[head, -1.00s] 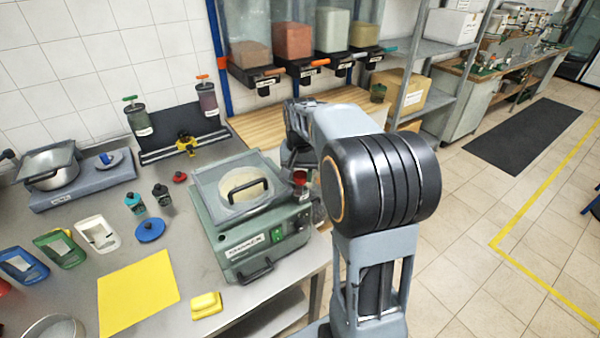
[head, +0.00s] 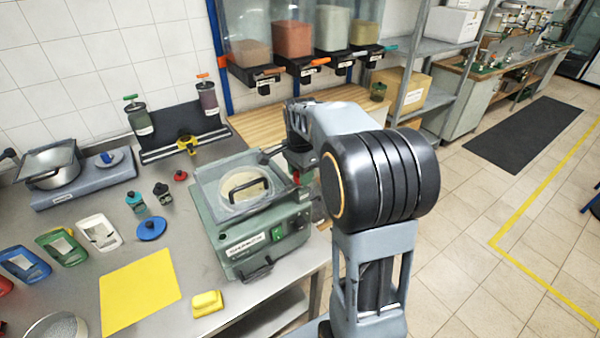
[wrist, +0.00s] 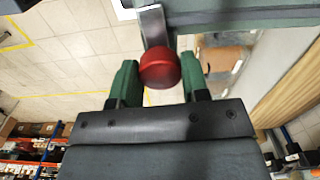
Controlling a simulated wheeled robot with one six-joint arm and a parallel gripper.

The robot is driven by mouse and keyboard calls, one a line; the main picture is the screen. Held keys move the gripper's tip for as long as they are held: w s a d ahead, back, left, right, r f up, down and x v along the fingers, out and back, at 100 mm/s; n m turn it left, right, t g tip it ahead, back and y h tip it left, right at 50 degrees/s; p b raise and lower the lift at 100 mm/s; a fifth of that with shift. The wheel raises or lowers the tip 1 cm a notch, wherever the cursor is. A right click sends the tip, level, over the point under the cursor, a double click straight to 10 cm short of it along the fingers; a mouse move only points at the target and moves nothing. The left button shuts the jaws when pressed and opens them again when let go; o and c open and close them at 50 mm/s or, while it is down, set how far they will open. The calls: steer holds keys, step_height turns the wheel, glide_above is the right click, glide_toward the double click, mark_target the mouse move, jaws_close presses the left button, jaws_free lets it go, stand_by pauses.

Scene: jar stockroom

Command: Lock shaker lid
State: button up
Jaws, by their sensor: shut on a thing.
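The shaker (head: 262,238) is a dark green box with a label and green switch on its front, standing on the grey bench. Its clear, grey-framed lid (head: 215,208) lies over the top, with a black handle (head: 247,187); a round, light-coloured vessel shows beneath. My gripper (wrist: 160,82) has green fingers either side of a red knob (wrist: 160,68) and is shut on it. The knob is on the end of a flat metal lever (wrist: 153,25). In the head view, my gripper (head: 299,170) is at the shaker's right side, largely hidden by my arm.
Dispensers (head: 292,45) hang behind. A wooden board (head: 245,128) lies at the back. Open floor (head: 480,215) is to the right.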

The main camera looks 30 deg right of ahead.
steer(key=shift+m, duration=0.4)
stand_by(0.3)
steer(key=o, duration=0.9)
step_height(320, 180, up, 14)
steer(key=shift+f, duration=0.1)
stand_by(0.5)
